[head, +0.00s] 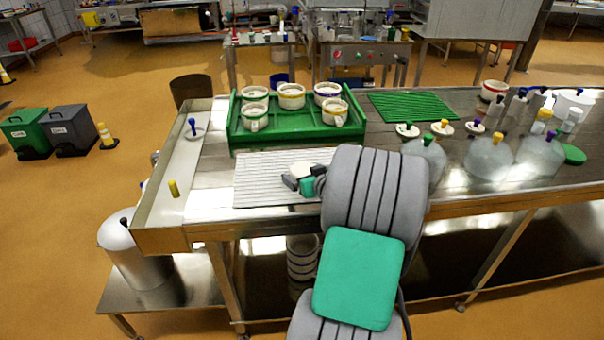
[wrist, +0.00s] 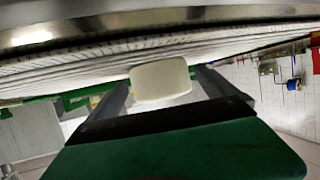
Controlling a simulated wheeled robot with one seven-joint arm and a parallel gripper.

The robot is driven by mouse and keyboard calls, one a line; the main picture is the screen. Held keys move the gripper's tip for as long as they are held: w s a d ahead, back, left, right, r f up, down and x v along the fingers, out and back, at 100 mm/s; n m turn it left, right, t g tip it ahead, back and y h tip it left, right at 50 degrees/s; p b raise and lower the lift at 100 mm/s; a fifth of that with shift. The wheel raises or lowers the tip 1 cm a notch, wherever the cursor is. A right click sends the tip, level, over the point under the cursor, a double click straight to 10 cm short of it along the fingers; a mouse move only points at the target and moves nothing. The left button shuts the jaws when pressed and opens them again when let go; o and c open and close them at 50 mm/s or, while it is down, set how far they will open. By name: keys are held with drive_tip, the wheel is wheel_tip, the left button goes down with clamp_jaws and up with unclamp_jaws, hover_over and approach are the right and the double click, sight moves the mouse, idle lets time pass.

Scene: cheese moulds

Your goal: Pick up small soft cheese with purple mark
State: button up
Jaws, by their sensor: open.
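A small white soft cheese (head: 301,168) lies on the white ribbed mat (head: 262,182) in the head view. No purple mark shows on its visible sides. My gripper (head: 304,177) is low over the mat, right at the cheese and partly in front of it. In the wrist view the cheese (wrist: 160,80) sits between the two dark fingers of my gripper (wrist: 162,88), which are apart. A gap shows at the right finger; contact at the left finger cannot be told.
A green tray (head: 288,140) holding several white moulds stands behind the mat. A green ribbed mat (head: 412,106) lies to its right. Small knobbed lids (head: 475,128) and clear domes (head: 490,160) fill the table's right side. A sloped metal trough (head: 180,155) borders the left.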

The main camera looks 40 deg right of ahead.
drive_tip(key=shift+w+f, duration=0.2)
drive_tip(key=shift+w, duration=0.25)
drive_tip(key=shift+c, duration=0.6)
drive_tip(key=c, duration=0.9)
drive_tip(key=shift+c, duration=0.5)
drive_tip(key=shift+r, duration=0.15)
